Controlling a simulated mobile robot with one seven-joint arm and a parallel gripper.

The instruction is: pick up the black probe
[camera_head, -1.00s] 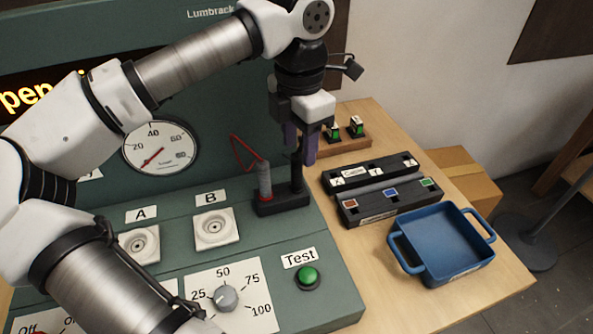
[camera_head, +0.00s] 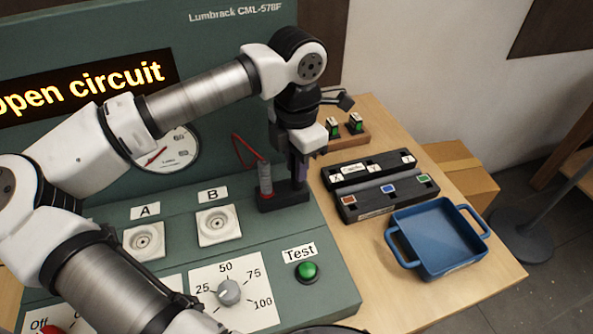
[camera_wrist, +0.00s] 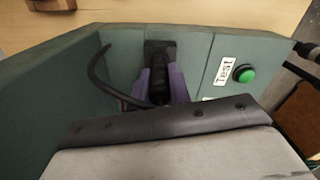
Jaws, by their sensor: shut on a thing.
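The black probe (camera_wrist: 159,78) stands upright in the wrist view, with its dark cable curving off to the left. My gripper (camera_wrist: 160,92) is shut on it, one purple finger on each side. In the head view my gripper (camera_head: 299,172) is at the right part of the black probe holder (camera_head: 284,202) and hides most of the black probe. The holder also shows in the wrist view (camera_wrist: 160,45). I cannot tell whether the probe's lower end is still seated in it. A grey probe with a red lead (camera_head: 265,178) stands in the holder's left part.
The green panel carries sockets A (camera_head: 143,241) and B (camera_head: 217,225), a dial (camera_head: 229,291) and a green Test button (camera_head: 307,271). On the wooden table are a black compartment box (camera_head: 388,203), a blue tray (camera_head: 438,266) and a wooden block with small parts (camera_head: 345,140).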

